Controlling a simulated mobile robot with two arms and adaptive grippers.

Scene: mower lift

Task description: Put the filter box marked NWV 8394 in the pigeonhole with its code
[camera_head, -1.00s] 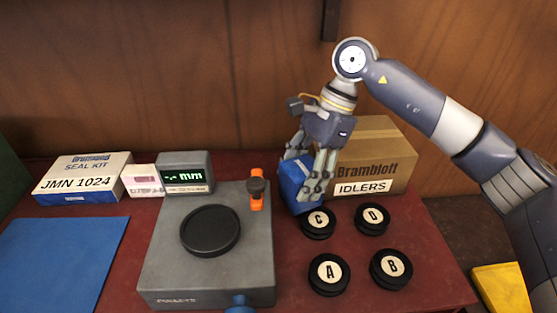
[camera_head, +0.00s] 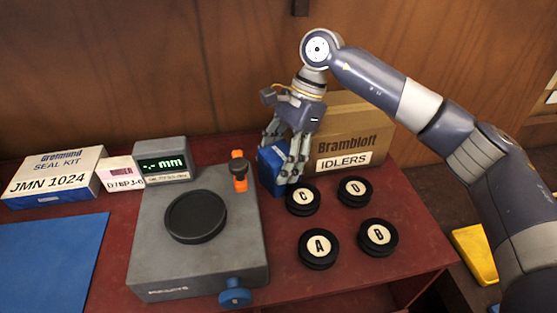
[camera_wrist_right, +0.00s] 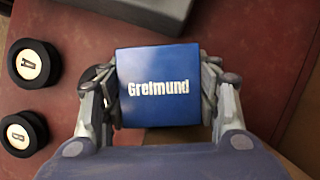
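A blue box (camera_head: 270,168) is between the fingers of my right gripper (camera_head: 284,157), behind the black puck marked C. In the right wrist view the blue box (camera_wrist_right: 158,105) shows a face lettered "Greimund", and the fingers press on its two sides. The gripper is shut on it. No NWV 8394 code shows on the faces in view. I cannot tell whether the box rests on the bench. No pigeonhole is in view, and neither is my left gripper.
A grey gauge with a black disc (camera_head: 195,216) stands left of the box, with a display (camera_head: 161,162) behind. Several black pucks (camera_head: 318,249) lie in front. A cardboard IDLERS box (camera_head: 360,135) stands behind right. A JMN 1024 box (camera_head: 50,178) and blue mat (camera_head: 50,255) lie left.

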